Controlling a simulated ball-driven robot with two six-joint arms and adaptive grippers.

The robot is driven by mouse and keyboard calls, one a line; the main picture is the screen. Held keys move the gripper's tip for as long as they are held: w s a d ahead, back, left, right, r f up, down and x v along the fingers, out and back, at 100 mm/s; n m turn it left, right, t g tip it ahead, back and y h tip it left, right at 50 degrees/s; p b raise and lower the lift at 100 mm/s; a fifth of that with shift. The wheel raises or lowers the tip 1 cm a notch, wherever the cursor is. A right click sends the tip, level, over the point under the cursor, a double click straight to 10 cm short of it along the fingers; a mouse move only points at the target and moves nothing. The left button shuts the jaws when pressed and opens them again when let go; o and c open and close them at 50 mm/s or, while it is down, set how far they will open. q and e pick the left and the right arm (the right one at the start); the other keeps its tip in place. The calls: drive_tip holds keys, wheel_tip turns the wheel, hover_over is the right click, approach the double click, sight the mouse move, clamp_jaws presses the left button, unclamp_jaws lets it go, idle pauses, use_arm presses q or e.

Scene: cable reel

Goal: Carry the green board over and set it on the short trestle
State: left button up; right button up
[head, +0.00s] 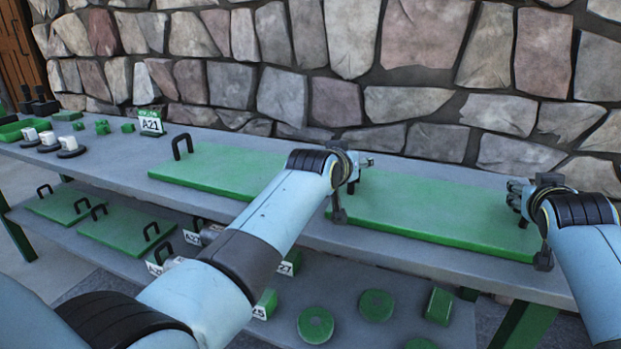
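A flat green board (430,210) lies on the grey bench top between my two grippers. My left gripper (350,185) is at its left end and my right gripper (527,205) at its right end. Both are low over the board, and the wrists hide much of the fingers. I cannot tell whether either is closed on a handle. Another green surface (225,168) with a black handle (182,146) lies to the left; my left arm hides where the two meet. I cannot make out a short trestle.
On the lower shelf lie two green boards (62,206) (122,238) with black handles, and several green discs and blocks (376,305). An A21 sign (151,124) and small items stand at the bench's left. A stone wall (330,60) rises behind.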

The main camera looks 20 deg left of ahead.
use_arm(q)
wheel_tip(320, 180, up, 10)
drive_tip(key=shift+f, duration=0.1)
use_arm(e)
drive_tip(key=shift+r, duration=0.4)
wheel_tip(320, 180, up, 9)
idle(0.8)
